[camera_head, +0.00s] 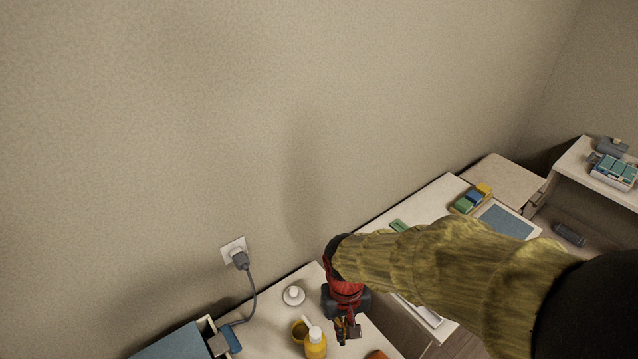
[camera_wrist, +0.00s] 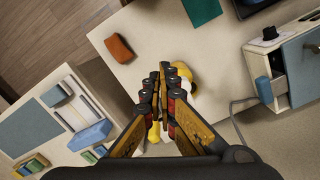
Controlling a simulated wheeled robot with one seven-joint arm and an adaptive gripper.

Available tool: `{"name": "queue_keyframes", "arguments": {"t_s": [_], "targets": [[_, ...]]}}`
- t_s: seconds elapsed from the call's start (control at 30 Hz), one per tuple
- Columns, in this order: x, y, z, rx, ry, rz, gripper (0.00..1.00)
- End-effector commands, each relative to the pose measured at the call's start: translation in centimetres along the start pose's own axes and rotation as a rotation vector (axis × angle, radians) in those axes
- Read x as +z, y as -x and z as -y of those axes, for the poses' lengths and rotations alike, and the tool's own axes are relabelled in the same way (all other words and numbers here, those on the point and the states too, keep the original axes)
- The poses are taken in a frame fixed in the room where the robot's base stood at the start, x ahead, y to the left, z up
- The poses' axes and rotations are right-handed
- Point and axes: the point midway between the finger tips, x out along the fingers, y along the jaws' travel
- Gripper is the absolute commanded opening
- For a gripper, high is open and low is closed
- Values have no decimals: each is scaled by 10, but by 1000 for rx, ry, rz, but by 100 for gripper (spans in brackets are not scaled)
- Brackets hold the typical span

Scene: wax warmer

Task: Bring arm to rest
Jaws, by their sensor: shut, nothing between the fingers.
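My gripper (camera_head: 347,330) hangs over the right part of the near table in the head view, at the end of my yellow-brown sleeved arm. In the wrist view its fingers (camera_wrist: 162,72) are shut with their tips together and nothing between them. A yellow bottle (camera_head: 316,343) stands on the table just left of the gripper in the head view. A yellow item (camera_wrist: 182,72) shows partly behind the fingers in the wrist view. An orange-brown block (camera_wrist: 119,48) lies on the table, apart from the gripper.
A wall outlet with a plugged-in cord (camera_head: 240,259) is above the table. A small white round item (camera_head: 293,296) stands near the wall. A cabinet with an open drawer (camera_wrist: 273,82) is on the right in the wrist view. A second table (camera_wrist: 60,110) holds blocks and a blue-grey panel.

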Motion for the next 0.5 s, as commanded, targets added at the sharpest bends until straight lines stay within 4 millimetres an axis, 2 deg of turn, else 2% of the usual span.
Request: {"name": "queue_keyframes", "arguments": {"t_s": [0.3, 0.5], "targets": [[28, 5, -47, -21, 51, -156, 0], [47, 0, -72, -18, 21, -269, 0]]}}
